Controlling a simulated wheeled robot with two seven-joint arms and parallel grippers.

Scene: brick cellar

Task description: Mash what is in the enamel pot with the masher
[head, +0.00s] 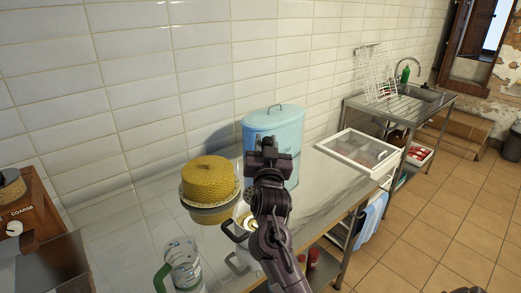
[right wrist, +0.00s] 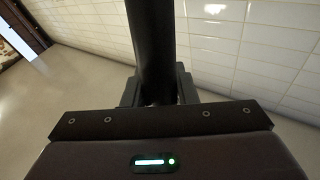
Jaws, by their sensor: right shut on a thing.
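The white enamel pot (head: 242,251) with a dark rim stands on the counter in the head view, partly hidden behind my right arm. Something pale yellowish shows inside it, too small to make out. My right gripper (head: 267,148) is raised above and beyond the pot, in front of the blue bin. In the right wrist view the right gripper (right wrist: 155,93) is shut on a thick black handle, which I take to be the masher (right wrist: 152,42). My left gripper is not in view.
A light blue lidded bin (head: 273,124) stands behind the gripper. A yellow cake-like thing on a stand (head: 209,178) is left of the pot, with a glass jug (head: 183,266) nearer. A white tray (head: 352,158) is at right, before a sink. Bare marble counter (head: 318,187) lies between.

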